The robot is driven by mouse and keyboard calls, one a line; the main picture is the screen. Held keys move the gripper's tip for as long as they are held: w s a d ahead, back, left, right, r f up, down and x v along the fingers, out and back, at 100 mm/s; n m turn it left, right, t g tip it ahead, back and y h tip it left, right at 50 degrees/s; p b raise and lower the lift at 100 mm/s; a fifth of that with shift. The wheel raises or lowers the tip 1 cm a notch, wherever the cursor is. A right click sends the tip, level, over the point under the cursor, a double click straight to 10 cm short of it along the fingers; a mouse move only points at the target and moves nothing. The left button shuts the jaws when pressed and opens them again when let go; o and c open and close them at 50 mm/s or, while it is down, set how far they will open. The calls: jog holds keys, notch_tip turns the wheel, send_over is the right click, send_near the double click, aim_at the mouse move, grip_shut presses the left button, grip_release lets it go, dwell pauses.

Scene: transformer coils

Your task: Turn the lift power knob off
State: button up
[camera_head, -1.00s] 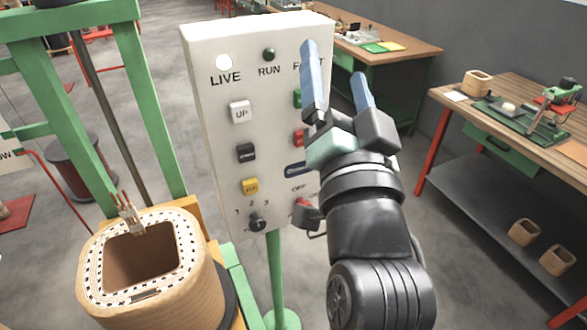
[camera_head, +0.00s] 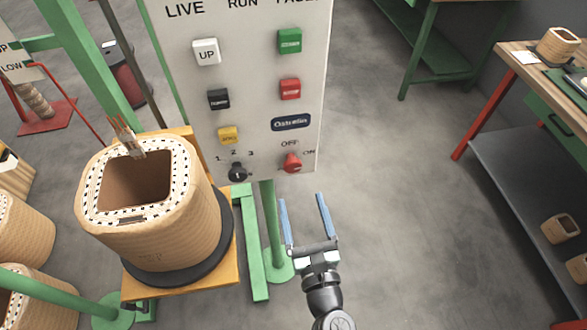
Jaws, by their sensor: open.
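A white control panel (camera_head: 255,85) stands on a green post (camera_head: 270,225) in the upper middle of the head view. The red knob (camera_head: 292,163) with OFF and ON marks is at its lower right corner. Its pointer direction is too small to tell for sure. A black knob (camera_head: 238,172) marked 1, 2, 3 is to its left. My gripper (camera_head: 304,212) is open and empty, below the red knob and apart from it. Its two blue fingers point up in the picture toward the panel.
A wooden coil (camera_head: 160,235) stands on a yellow platform (camera_head: 229,285) at left, beside the green frame (camera_head: 75,55). A workbench (camera_head: 515,110) with a grey shelf is at right. The floor right of my gripper is clear.

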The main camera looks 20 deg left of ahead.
aim_at(294, 169)
jog(key=x, duration=0.9)
jog(key=shift+w+b, duration=0.15)
jog(key=shift+b, duration=0.2)
jog(key=shift+c, duration=0.2)
grip_shut()
